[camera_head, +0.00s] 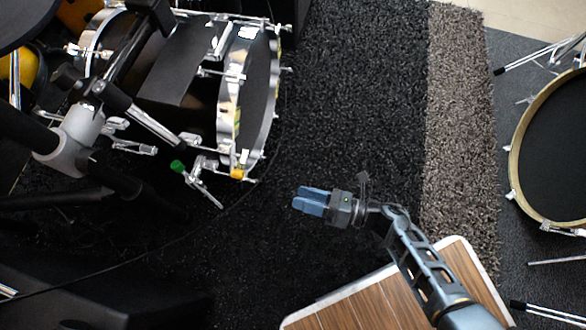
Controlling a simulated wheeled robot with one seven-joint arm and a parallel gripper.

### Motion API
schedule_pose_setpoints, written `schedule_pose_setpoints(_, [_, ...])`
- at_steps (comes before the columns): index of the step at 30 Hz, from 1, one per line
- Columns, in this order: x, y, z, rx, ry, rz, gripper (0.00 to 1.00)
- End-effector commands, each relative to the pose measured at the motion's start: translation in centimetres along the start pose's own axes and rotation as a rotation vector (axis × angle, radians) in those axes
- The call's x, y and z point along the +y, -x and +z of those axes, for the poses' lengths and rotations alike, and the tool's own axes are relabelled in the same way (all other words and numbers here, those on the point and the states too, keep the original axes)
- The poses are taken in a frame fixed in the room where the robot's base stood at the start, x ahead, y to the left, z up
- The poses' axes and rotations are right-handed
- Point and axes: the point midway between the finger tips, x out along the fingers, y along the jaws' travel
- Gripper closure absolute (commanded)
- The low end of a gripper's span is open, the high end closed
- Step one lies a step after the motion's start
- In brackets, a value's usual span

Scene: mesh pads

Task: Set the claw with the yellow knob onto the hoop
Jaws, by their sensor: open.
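The yellow knob (237,173) is at the lower edge of the large drum, against the bottom of its silver hoop (229,95). The claw's metal part beside the knob is small, and I cannot tell whether it is seated on the hoop or just beside it. My gripper (299,200) has blue fingers pointing left toward the drum. It is open and empty, over the dark carpet, to the right of and slightly below the yellow knob, with a clear gap between them.
A green knob (177,167) with a silver claw (205,182) is left of the yellow one. Stand tubes and a grey clamp (77,135) crowd the left. A wood-topped surface (375,300) lies below my arm. Another drum (558,150) stands at right. The carpet (350,100) between is clear.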

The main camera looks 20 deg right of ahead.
Motion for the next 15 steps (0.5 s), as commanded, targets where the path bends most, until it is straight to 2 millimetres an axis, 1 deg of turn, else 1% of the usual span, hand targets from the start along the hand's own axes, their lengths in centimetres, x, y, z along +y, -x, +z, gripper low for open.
schedule_pose_setpoints(1, [0.1,0.8,0.1,0.001,-0.001,0.0,0.5])
schedule_pose_setpoints(3, [0.1,1.8,0.0,0.001,-0.001,0.0,0.5])
schedule_pose_setpoints(6, [0.1,2.6,0.0,0.001,-0.001,0.001,0.5])
schedule_pose_setpoints(10, [0.1,3.1,0.0,0.0,0.0,0.001,0.5])
schedule_pose_setpoints(15, [0.0,3.2,0.0,0.0,0.0,0.001,0.5])
